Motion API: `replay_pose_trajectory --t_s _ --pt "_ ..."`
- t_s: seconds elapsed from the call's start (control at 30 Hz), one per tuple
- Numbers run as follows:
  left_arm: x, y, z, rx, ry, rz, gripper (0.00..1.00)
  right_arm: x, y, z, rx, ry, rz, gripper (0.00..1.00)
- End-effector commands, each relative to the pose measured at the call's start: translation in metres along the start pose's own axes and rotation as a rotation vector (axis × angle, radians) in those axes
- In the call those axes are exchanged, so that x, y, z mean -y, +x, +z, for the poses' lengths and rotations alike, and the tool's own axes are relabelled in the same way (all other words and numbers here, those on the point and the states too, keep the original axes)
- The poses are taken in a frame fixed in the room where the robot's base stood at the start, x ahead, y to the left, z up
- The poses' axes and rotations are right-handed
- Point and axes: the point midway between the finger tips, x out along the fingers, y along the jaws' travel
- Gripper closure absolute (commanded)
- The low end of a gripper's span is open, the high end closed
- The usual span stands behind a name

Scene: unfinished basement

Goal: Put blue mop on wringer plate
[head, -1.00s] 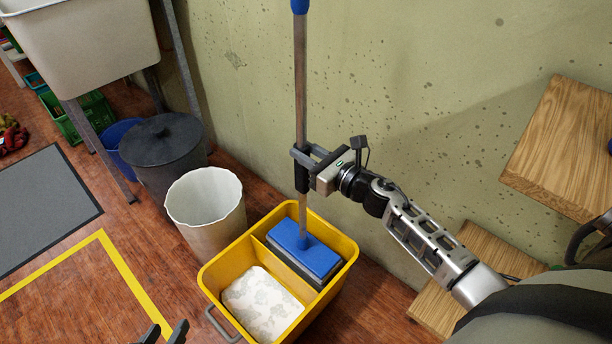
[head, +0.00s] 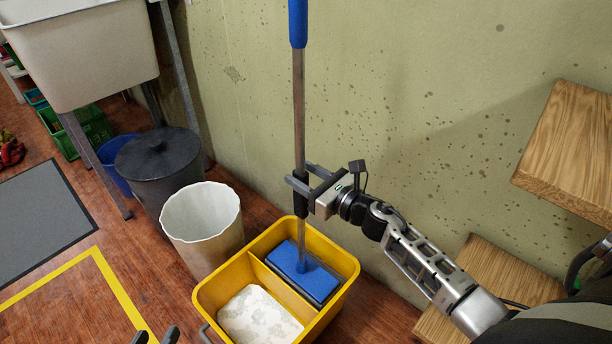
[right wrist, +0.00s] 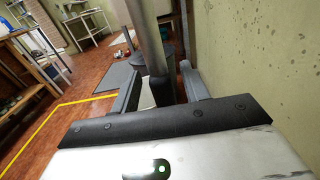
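The blue mop stands nearly upright, its blue head (head: 303,270) in the right rear compartment of the yellow bucket (head: 212,283). A dark grey layer shows along the front edge of the head. The head covers most of that compartment, so I cannot tell the wringer plate apart or whether the head touches it. My right gripper (head: 303,184) is closed around the dark sleeve on the mop's pole; the pole (right wrist: 150,45) also shows between its fingers in the right wrist view. My left gripper (head: 156,336) is at the bottom edge, fingers apart, empty.
The bucket's front left compartment holds whitish, foamy-looking contents (head: 258,318). A white bin (head: 205,235) and a dark lidded bin (head: 158,165) stand left of it. The concrete wall (head: 400,100) is close behind. Wooden steps (head: 490,275) are at right.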

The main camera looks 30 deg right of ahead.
Motion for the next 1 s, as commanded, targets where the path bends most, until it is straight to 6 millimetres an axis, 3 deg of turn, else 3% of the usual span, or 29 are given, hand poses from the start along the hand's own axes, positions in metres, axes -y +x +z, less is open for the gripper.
replay_pose_trajectory --t_s 0.17,0.37,0.7,1.0 --pt "0.0 -0.001 0.0 0.016 0.0 -0.003 0.64 0.0 -0.004 0.003 -0.002 0.001 0.0 0.55" --pt "0.004 0.001 0.009 0.047 -0.002 -0.011 0.64 0.0 -0.043 0.002 -0.004 0.001 -0.001 0.55" --pt "0.004 0.001 0.007 0.045 -0.004 -0.015 0.64 0.0 -0.107 0.002 -0.002 0.001 -0.001 0.55" --pt "0.004 0.001 0.007 0.044 -0.004 -0.014 0.64 0.0 -0.121 0.003 0.0 0.0 0.0 0.55"
